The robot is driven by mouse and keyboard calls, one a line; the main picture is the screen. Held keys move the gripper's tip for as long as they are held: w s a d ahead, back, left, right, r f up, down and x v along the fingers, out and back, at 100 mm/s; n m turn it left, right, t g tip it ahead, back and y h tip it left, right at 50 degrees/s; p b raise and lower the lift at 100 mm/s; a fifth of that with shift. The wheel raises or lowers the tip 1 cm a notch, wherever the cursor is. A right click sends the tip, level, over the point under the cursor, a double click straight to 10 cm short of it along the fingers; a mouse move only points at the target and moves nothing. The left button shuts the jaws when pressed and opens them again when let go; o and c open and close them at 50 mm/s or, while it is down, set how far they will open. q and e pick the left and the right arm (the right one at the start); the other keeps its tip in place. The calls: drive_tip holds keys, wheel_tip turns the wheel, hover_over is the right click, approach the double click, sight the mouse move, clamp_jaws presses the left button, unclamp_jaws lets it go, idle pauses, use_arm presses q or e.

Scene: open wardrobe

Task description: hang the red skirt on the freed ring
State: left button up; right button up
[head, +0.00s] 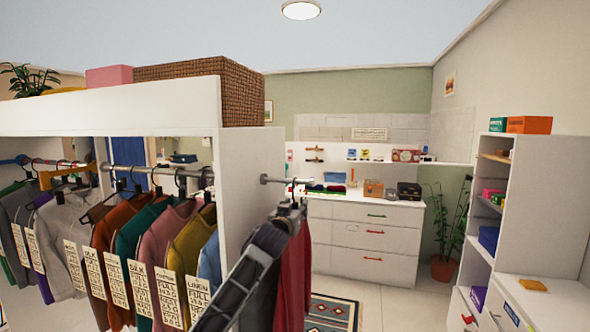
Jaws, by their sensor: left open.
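A dark red garment (296,275), likely the red skirt, hangs at the right outer side of the wardrobe, below a short metal rod (277,180). My left gripper (292,207) is just below the end of this rod, at the top of the red garment. It is open, and its arm covers part of the garment. The garment's hanger and hook are hidden or too small to make out, so I cannot tell what it hangs from. I cannot make out a separate free ring. My right gripper is not in view.
Several tagged garments on hangers fill the inner rail (150,170) left of the white wardrobe side panel (245,185). A wicker box (235,90) sits on top. A white dresser (365,240) stands behind, a white shelf unit (540,200) at right. Floor between is open.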

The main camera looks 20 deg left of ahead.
use_arm(q)
drive_tip(key=shift+s, duration=0.2)
drive_tip(key=shift+s, duration=5.8)
